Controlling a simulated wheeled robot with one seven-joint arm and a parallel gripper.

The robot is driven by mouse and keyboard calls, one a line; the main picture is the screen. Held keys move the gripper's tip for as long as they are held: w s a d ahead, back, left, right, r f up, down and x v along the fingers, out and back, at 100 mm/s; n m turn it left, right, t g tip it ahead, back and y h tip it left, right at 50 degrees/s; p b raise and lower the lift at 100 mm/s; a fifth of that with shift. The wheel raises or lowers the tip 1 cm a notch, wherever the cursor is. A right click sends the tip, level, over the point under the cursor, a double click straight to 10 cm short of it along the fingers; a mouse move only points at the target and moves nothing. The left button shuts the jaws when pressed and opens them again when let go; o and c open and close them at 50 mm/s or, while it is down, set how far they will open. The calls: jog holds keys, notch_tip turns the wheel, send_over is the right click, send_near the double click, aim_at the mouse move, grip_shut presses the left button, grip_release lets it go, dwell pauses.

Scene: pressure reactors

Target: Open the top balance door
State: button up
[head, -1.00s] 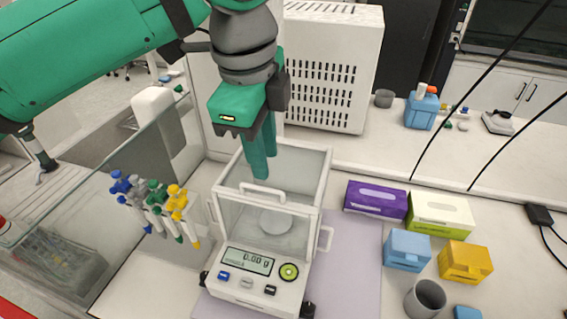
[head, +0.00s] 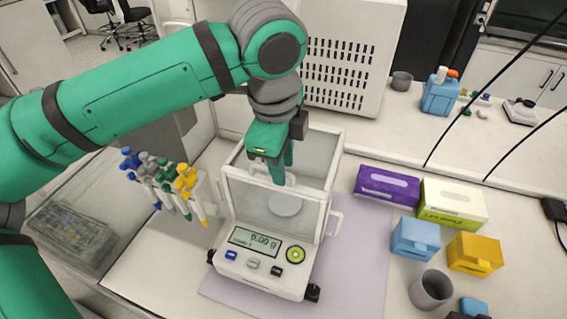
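The balance (head: 260,265) is a white box with clear walls, standing on a light mat, with a lit display (head: 254,241) reading 0.00 g. Its round weighing pan (head: 284,204) shows through the glass. A white side handle (head: 336,222) is on its right wall. My gripper (head: 282,176) points down at the front part of the balance top. Its green fingers overlap the place of the top door's handle, which is mostly hidden. I cannot tell whether the fingers touch or grip the handle, or whether the top door has shifted.
A rack of several pipettes (head: 165,185) stands close left of the balance. To the right are a purple box (head: 387,186), a white-green box (head: 452,203), blue and yellow boxes and a grey cup (head: 430,289). A vented white machine (head: 345,60) stands behind.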

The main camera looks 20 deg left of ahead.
jog(key=shift+w+f, duration=0.1)
jog(key=shift+f, duration=0.1)
jog(key=shift+c, duration=0.4)
grip_shut()
dwell(1.0)
